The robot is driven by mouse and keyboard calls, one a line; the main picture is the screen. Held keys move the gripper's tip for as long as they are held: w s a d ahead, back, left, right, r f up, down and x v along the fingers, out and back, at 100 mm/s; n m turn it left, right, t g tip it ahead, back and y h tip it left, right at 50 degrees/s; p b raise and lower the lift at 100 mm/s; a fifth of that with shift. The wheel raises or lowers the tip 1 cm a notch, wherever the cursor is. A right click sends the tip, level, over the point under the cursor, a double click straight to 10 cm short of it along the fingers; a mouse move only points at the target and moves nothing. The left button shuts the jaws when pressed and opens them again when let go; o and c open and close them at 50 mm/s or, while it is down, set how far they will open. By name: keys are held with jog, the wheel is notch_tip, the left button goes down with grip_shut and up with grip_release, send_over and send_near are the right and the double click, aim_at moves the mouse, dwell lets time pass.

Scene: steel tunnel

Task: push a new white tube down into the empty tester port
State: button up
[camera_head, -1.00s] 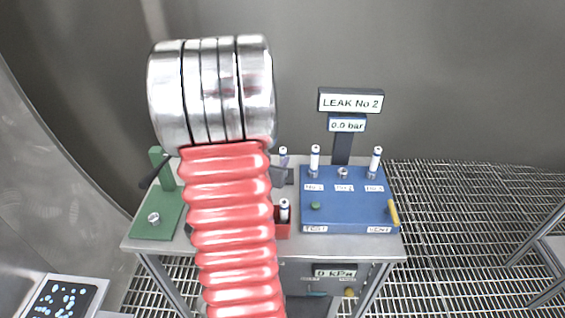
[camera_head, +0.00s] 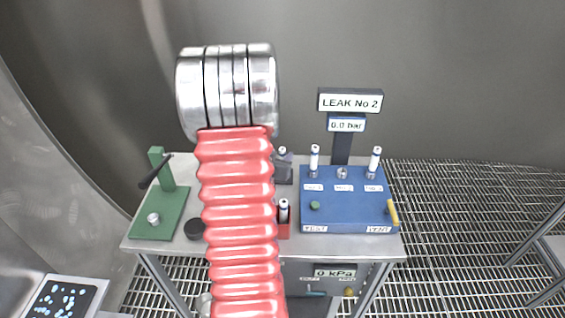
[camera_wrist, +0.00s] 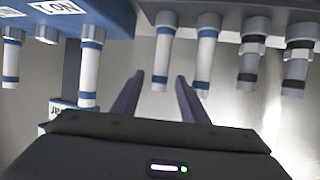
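The blue tester (camera_head: 350,210) stands on the right of the bench. White tubes stand in its left port (camera_head: 314,158) and right port (camera_head: 375,160); the middle port (camera_head: 342,173) is empty. The wrist view appears upside down: the tester (camera_wrist: 105,12) is at upper left, its empty port (camera_wrist: 46,36) between two tubes. Two white tubes with blue bands, one (camera_wrist: 163,55) and another (camera_wrist: 205,58), stand in a holder at top centre. My gripper (camera_wrist: 160,77) is open, its dark fingers apart, the first tube appearing between their tips. My arm hides the gripper in the head view.
Two grey tubes with dark collars (camera_wrist: 297,60) stand beside the white ones. A red holder (camera_head: 284,229) with a white-and-dark tube sits left of the tester. A green lever stand (camera_head: 160,215) is at the bench's left. The sign (camera_head: 350,101) reads LEAK No 2.

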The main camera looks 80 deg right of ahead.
jog(key=shift+x, duration=1.35)
grip_shut()
